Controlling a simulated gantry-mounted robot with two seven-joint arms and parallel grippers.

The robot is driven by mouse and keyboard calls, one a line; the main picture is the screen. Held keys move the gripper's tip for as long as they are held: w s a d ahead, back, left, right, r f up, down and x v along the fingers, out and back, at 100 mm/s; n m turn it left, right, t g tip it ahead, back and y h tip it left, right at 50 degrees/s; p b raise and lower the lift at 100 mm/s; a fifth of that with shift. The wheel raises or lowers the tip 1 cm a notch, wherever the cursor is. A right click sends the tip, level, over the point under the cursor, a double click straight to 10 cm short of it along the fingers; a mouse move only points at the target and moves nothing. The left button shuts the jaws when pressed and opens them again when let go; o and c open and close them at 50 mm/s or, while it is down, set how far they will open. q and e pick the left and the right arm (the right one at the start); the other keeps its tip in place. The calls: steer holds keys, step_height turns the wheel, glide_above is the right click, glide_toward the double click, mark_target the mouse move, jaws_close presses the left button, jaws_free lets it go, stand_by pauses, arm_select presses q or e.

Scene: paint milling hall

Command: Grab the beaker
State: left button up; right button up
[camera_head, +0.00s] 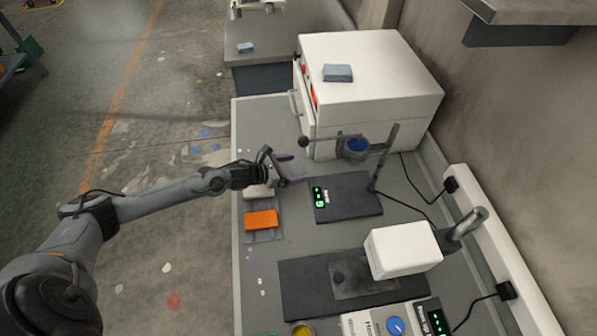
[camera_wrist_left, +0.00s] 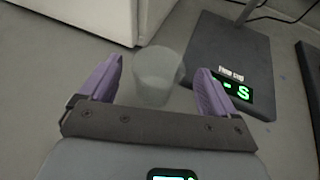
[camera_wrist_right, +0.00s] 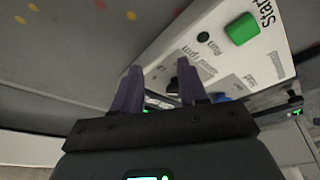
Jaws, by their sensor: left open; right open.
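The beaker (camera_wrist_left: 157,72) is a clear, faintly greenish cup in the left wrist view. It stands on the grey bench between the purple fingertips of my left gripper (camera_wrist_left: 160,80), with a gap on each side. In the head view, my left gripper (camera_head: 292,169) is open over the bench, left of a black stirrer plate; I cannot make the beaker out there. My right gripper (camera_wrist_right: 160,80) shows only in the right wrist view. It is open and empty, near a white control panel with a green start button (camera_wrist_right: 242,28).
The black stirrer plate (camera_head: 345,197) with a stand and clamp is just right of the left gripper. A white oven (camera_head: 370,80) stands behind. An orange block (camera_head: 261,220) lies nearer. A white mixer head (camera_head: 402,250) is over a dark base at the right front.

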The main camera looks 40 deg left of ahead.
mark_target(306, 165)
arm_select(q)
steer(key=shift+x, duration=2.25)
steer(key=shift+a+r, duration=0.1)
steer(key=shift+r, duration=0.05)
steer(key=shift+c, duration=0.3)
steer(key=c, duration=1)
